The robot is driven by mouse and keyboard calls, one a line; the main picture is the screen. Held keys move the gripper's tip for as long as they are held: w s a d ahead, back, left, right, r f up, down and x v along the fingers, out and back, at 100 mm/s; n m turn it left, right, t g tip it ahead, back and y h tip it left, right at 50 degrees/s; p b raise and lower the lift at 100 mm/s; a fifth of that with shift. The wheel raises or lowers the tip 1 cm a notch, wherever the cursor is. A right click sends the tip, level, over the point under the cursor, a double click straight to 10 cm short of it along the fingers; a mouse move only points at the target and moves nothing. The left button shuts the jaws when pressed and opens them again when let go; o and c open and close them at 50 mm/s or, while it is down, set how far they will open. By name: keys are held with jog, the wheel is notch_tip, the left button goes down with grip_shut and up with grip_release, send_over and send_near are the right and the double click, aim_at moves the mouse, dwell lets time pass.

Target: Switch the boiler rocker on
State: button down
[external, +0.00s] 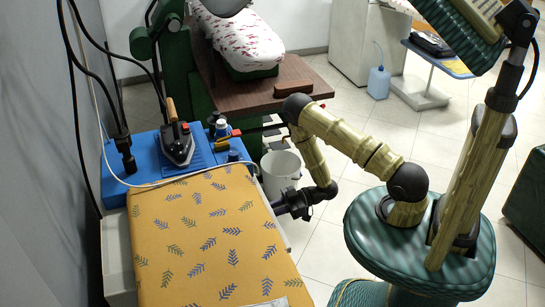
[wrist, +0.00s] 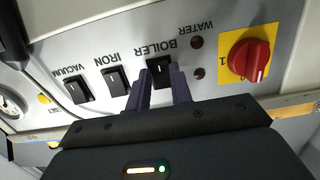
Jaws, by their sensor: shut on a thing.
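The boiler rocker (wrist: 159,64) is a black switch under the word BOILER on a grey control panel (wrist: 221,28) in the wrist view. My gripper (wrist: 161,76) is at this rocker, its two purple-grey fingers on either side of the lower part and shut on it. The fingers hide part of the rocker, and I cannot tell which way it is tipped. In the external view my gripper (external: 281,208) is at the front right side of the ironing table (external: 215,235); the panel is hidden there.
The iron rocker (wrist: 116,81) and vacuum rocker (wrist: 77,90) are left of it. A red rotary knob (wrist: 248,60) on yellow and two dark lamps (wrist: 197,42) are right. A white bucket (external: 281,174) stands beside the table. An iron (external: 178,146) rests on the blue end.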

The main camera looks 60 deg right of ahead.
jog(key=c, duration=1.2)
grip_release()
jog(key=shift+c, duration=0.2)
jog(key=shift+s+d, duration=0.1)
jog(key=v, duration=1.7)
jog(key=shift+d+f, duration=0.1)
